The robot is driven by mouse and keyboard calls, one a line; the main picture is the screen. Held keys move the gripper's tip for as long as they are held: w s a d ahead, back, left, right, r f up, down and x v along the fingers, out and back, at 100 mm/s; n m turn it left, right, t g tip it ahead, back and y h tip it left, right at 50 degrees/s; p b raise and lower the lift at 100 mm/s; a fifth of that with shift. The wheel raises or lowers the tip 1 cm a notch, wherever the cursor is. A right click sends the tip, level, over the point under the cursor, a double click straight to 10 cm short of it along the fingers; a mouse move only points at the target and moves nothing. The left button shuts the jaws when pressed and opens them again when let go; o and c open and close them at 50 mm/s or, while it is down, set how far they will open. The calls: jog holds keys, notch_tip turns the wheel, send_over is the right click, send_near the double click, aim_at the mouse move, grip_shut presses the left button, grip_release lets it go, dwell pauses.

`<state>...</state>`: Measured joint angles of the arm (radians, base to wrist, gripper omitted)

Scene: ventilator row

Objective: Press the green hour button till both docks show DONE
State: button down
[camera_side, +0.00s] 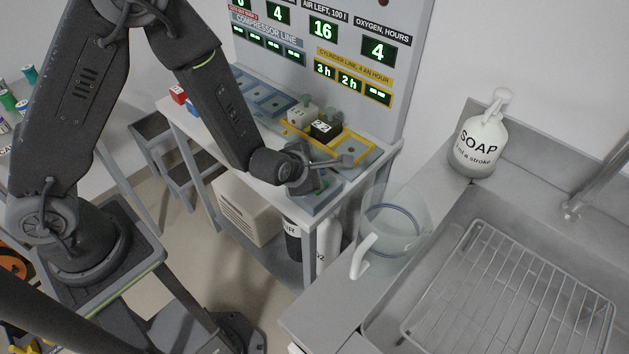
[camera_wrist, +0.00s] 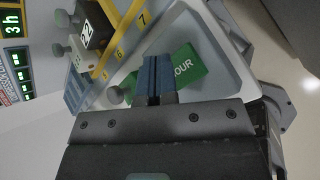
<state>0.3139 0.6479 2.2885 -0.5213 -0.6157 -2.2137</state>
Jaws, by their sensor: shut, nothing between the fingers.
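The green hour button (camera_wrist: 187,68), lettered "HOUR", lies on a pale panel in the wrist view, partly hidden behind my gripper. My gripper (camera_wrist: 157,66) is shut and empty, its blue fingertips overlapping the button; I cannot tell whether they touch it. In the side view my gripper (camera_side: 318,182) is low over the bench's near right corner. A white block (camera_side: 302,114) and a black block (camera_side: 326,129) marked 22 sit in the yellow-framed docks (camera_side: 357,148). The cylinder line display (camera_side: 350,79) reads 3h, 2h and dashes.
The wall board (camera_side: 320,30) shows 16 for air left and 4 for oxygen hours; the compressor line (camera_side: 268,42) shows dashes. A clear jug (camera_side: 397,222), soap bottle (camera_side: 478,145) and sink rack (camera_side: 510,285) stand to the right. Cylinders and a beige unit (camera_side: 245,208) are under the bench.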

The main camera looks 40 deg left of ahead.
jog(key=shift+r, duration=2.5)
jog(key=s+a+r+m+g+h, duration=0.1)
jog(key=s+r+m+h, duration=0.15)
jog(key=r+m, duration=0.45)
jog(key=s+r+m+h, duration=0.1)
jog(key=s+r+m, duration=0.3)
jog(key=r+m, duration=0.25)
jog(key=s+a+r+m+g+y, duration=0.1)
jog(key=s+a+r+m, duration=0.2)
jog(key=s+m, duration=0.4)
jog(key=s+a+r+m+g+y, duration=0.1)
jog(key=s+a+r+m, duration=0.3)
jog(key=s+m, duration=0.3)
jog(key=shift+s+m+g, duration=0.3)
jog(key=shift+s+m, duration=0.05)
jog(key=shift+s, duration=0.55)
jog(key=shift+y, duration=0.25)
dwell(1.6)
